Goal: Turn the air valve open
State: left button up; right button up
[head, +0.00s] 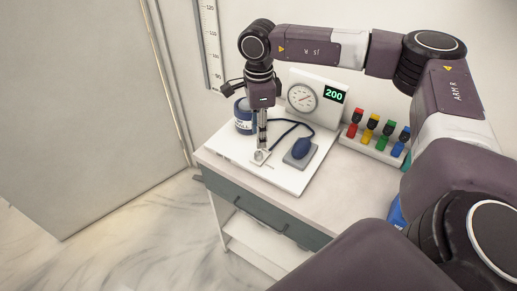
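The air valve (260,156) is a small light knob on a plate at the front of the white board on the cart. My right gripper (262,146) points straight down with its fingertips at the valve. The fingers look close together, but I cannot tell whether they grip the knob. A dark blue bulb (304,148) sits on a grey pad to the right, with a blue tube curving behind. The round gauge (302,97) stands behind, beside a green display (334,95) reading 200. My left gripper is not in view.
A blue cuff-like cylinder (243,117) with a white label stands behind and left of the gripper. A white rack (367,148) with red, yellow, green and blue items stands at the right. The cart top (345,184) is bare at front right.

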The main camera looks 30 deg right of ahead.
aim_at(258, 153)
notch_tip(258, 153, down, 7)
jog(key=shift+a+f+p, duration=0.1)
jog(key=shift+p, duration=0.8)
jog(key=shift+c, duration=0.5)
grip_shut()
